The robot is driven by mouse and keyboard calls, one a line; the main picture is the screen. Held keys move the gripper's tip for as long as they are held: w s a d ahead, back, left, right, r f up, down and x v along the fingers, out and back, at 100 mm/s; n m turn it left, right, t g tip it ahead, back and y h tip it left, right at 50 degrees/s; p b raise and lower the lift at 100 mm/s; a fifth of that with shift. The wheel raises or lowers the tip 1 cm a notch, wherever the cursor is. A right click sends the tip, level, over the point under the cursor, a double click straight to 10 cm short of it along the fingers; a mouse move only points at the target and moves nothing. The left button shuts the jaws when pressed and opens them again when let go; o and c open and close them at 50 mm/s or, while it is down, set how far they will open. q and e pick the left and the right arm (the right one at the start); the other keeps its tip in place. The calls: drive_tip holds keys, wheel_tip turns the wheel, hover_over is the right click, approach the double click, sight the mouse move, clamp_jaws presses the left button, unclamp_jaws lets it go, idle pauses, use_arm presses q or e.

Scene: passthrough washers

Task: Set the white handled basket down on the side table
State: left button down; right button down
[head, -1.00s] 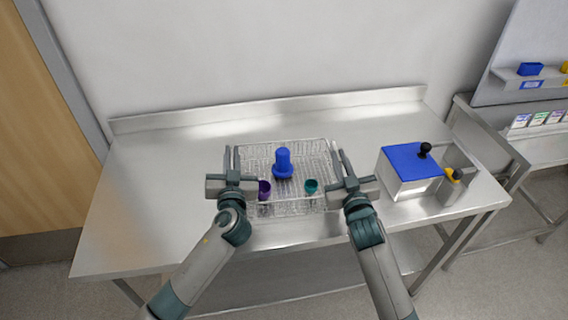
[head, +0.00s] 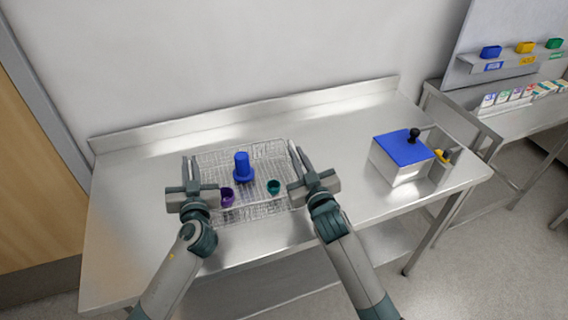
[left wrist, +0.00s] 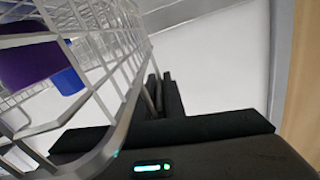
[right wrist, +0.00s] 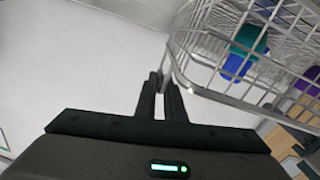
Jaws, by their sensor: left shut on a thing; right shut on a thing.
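The white handled basket (head: 252,208) is a pale wire basket, held level between my two grippers over the near steel table. It holds a blue flanged piece (head: 242,168), a purple cup (head: 227,196) and a teal cup (head: 273,187). My left gripper (head: 190,167) is shut at the basket's left side; its closed fingers also show in the left wrist view (left wrist: 165,92). My right gripper (head: 298,157) is shut at the right side, with its fingers against the wire in the right wrist view (right wrist: 161,88). The exact grip on the handles is hard to make out.
A box with a blue lid (head: 403,148) and black knob stands on the near steel table (head: 340,125), right of the basket. Another steel table (head: 520,122) stands further right, with small cartons (head: 515,94) and a shelf of coloured bins (head: 525,48).

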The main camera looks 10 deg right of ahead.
use_arm(q)
drive_tip(key=shift+a, duration=0.2)
use_arm(e)
drive_tip(key=shift+a+r, duration=0.1)
use_arm(q)
drive_tip(key=shift+r, duration=0.15)
